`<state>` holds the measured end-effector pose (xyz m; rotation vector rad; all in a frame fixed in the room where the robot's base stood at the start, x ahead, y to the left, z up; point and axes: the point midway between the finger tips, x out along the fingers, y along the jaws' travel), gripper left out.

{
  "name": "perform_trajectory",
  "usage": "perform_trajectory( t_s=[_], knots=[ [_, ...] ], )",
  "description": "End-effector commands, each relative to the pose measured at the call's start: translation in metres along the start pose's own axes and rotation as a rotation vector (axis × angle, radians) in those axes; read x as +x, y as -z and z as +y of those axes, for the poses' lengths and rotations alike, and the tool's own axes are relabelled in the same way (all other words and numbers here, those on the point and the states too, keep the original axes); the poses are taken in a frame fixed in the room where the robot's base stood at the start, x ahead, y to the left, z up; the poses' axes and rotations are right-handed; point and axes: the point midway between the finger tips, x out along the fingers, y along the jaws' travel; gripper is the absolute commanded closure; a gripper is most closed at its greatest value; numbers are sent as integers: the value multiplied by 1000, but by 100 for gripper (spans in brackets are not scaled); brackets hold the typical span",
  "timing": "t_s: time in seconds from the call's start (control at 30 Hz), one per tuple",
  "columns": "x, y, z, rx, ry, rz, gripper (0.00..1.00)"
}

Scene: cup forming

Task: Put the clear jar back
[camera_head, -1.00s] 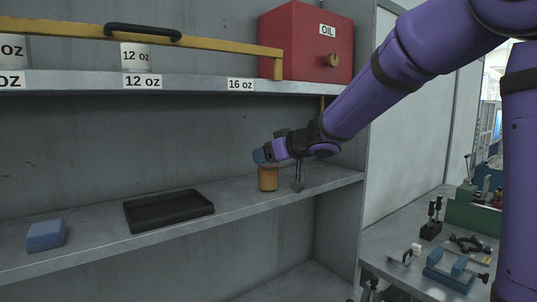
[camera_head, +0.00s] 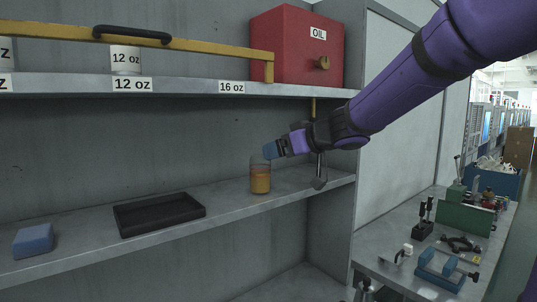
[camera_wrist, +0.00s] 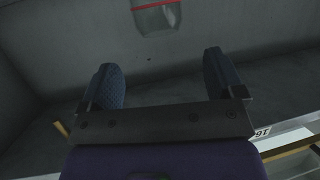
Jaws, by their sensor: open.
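In the wrist view my gripper (camera_wrist: 163,78) is open, with nothing between the two fingers. The jar (camera_wrist: 156,20) shows there beyond the fingertips, with a red line around it, cut off by the top edge.
A black tray (camera_head: 160,226) and a blue block (camera_head: 33,241) lie left on the lower shelf (camera_head: 225,208). The upper shelf edge carries ounce labels and a yellow bar (camera_head: 200,46). A red OIL box (camera_head: 290,45) stands above right. A workbench with tools (camera_head: 430,255) is at right.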

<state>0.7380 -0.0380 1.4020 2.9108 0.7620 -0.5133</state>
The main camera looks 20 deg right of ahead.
Motion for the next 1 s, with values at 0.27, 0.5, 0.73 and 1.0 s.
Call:
perform_trajectory(
  t_s=[0.27, 0.5, 0.73, 1.0],
  knots=[
    [-34, 0, 0, 0, 0, 0, 12],
    [-41, 2, 1, -3, -22, 9, 12],
    [-79, 12, 15, -5, -308, 66, 12],
    [-155, -39, 10, 113, -648, -131, 12]
  ],
)
